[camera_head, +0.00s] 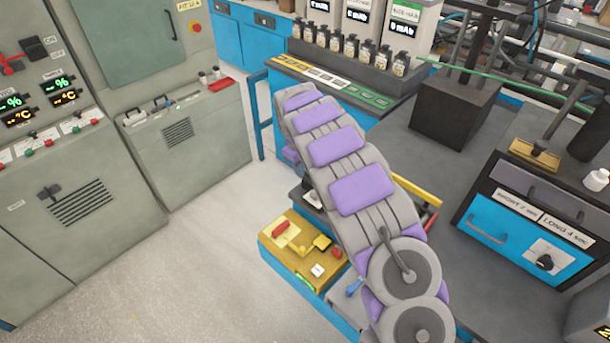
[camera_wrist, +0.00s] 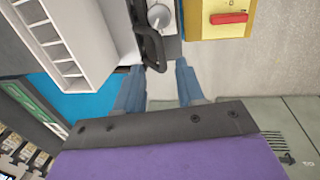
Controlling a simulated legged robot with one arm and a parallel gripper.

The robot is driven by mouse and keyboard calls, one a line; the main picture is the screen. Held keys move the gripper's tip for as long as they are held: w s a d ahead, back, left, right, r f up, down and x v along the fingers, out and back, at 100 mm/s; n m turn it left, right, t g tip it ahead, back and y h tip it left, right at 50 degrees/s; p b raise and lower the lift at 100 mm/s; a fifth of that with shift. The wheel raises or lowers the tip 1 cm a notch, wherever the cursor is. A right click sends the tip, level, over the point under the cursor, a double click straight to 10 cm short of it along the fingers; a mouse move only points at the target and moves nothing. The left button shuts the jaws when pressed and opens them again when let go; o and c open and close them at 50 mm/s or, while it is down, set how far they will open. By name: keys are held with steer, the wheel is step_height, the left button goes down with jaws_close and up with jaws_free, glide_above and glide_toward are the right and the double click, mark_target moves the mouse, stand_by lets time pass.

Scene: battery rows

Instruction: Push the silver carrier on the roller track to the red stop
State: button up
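In the wrist view my gripper (camera_wrist: 158,75) is open, with its two blue-grey fingers apart. The end of a black curved handle (camera_wrist: 150,42) shows between the fingertips; I cannot tell whether they touch. The handle sits by a grey part with a round silver knob (camera_wrist: 159,16), which may be the silver carrier; I cannot be sure. A pale frame with rungs (camera_wrist: 48,35), possibly the roller track, is at upper left. In the head view my arm covers the area around my gripper, and my gripper is hidden. I cannot pick out the red stop for certain.
A yellow box with a red bar (camera_head: 281,233) stands left of my arm; it also shows in the wrist view (camera_wrist: 212,28). A dark bench (camera_head: 395,165) carries a black block (camera_head: 452,112) and a blue-fronted unit (camera_head: 525,235). Grey cabinets (camera_head: 190,140) stand left, with clear floor (camera_head: 190,255) between.

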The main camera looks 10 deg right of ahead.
steer(key=shift+w+d+f, duration=0.1)
steer(key=shift+f, duration=0.95)
steer(key=shift+w+f, duration=0.1)
steer(key=shift+f, duration=0.9)
jaws_close()
